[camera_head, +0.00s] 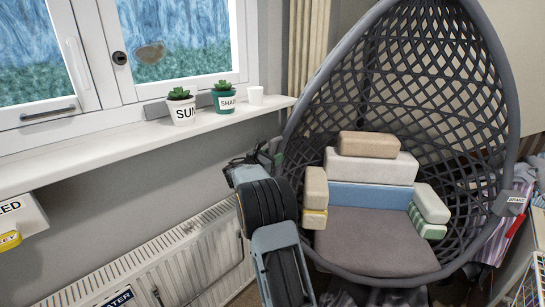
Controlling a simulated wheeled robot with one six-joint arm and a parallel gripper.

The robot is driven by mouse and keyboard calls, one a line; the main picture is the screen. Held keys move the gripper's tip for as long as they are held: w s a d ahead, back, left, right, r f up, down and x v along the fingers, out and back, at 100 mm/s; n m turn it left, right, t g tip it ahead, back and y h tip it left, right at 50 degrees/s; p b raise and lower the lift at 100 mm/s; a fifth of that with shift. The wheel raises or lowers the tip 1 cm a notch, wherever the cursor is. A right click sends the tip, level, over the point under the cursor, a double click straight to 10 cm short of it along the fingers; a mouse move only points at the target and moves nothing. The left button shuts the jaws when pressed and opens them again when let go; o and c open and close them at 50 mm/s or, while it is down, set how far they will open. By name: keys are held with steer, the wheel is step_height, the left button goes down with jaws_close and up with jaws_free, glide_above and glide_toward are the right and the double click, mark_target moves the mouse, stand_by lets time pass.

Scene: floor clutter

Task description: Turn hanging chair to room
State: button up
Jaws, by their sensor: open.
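The hanging chair (307,112) is a grey, egg-shaped woven shell at the right of the head view. Its open side faces toward me, slightly left. A grey-brown seat cushion (372,243) lies in it, with several beige, blue, white and striped blocks stacked around the seat. My gripper (272,150) is at the chair's left rim, at the end of my raised arm. It is open; its fingers are small and partly hidden, and I cannot tell whether they touch the rim.
A radiator (170,262) stands below. Clothes (520,200) and a white rack (530,285) crowd the right side.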

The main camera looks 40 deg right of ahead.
steer(key=s+a, duration=0.2)
steer(key=a, duration=1.1)
steer(key=shift+s+a, duration=0.2)
steer(key=shift+a, duration=0.05)
